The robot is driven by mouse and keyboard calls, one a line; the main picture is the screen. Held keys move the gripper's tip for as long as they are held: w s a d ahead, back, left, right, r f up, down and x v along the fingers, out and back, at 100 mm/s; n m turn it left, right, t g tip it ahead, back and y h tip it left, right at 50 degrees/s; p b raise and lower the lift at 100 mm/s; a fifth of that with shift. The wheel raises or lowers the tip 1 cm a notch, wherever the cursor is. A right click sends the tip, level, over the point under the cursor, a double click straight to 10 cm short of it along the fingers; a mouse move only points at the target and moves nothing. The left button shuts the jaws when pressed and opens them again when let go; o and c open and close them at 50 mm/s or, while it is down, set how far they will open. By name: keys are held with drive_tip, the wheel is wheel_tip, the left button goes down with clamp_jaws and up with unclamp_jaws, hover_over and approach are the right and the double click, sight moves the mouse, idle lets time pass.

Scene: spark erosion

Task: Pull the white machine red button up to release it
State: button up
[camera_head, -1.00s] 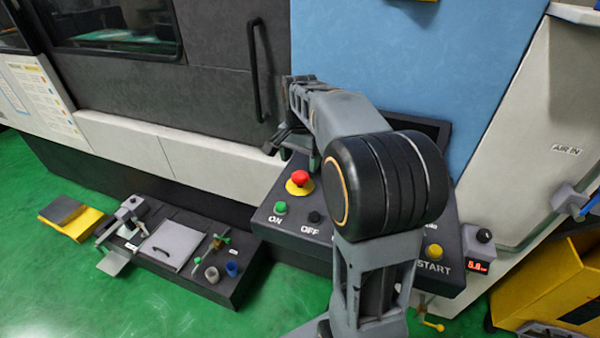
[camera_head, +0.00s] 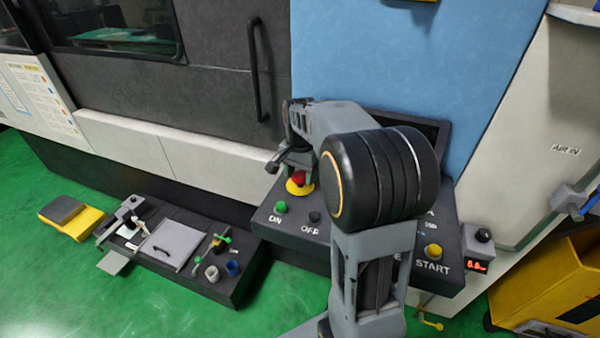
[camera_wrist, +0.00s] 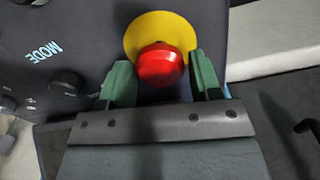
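The red button (camera_head: 299,179) sits on its yellow base (camera_head: 294,190) at the upper left of the dark control panel (camera_head: 270,224). In the wrist view the red button (camera_wrist: 160,66) lies in front of the yellow disc (camera_wrist: 150,26). My gripper (camera_wrist: 158,82) is open, with one green finger on each side of the button. Gaps show between the fingers and the button, so they look apart from it. In the head view my gripper (camera_head: 297,168) is right over the button and hides its upper part.
A green ON button (camera_head: 281,207) and a black OFF knob (camera_head: 314,217) sit close by on the panel. A black door handle (camera_head: 257,70) stands behind. A low dark tray (camera_head: 205,288) with small parts is at the lower left.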

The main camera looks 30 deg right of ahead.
sight(300, 174)
drive_tip(key=c, duration=0.9)
drive_tip(key=shift+w+r+p, duration=0.1)
drive_tip(key=shift+r+p, duration=0.35)
drive_tip(key=shift+r, duration=0.25)
drive_tip(key=o, duration=1.3)
drive_tip(key=shift+c, duration=0.2)
wheel_tip(300, 174, up, 14)
drive_tip(key=shift+f, duration=0.15)
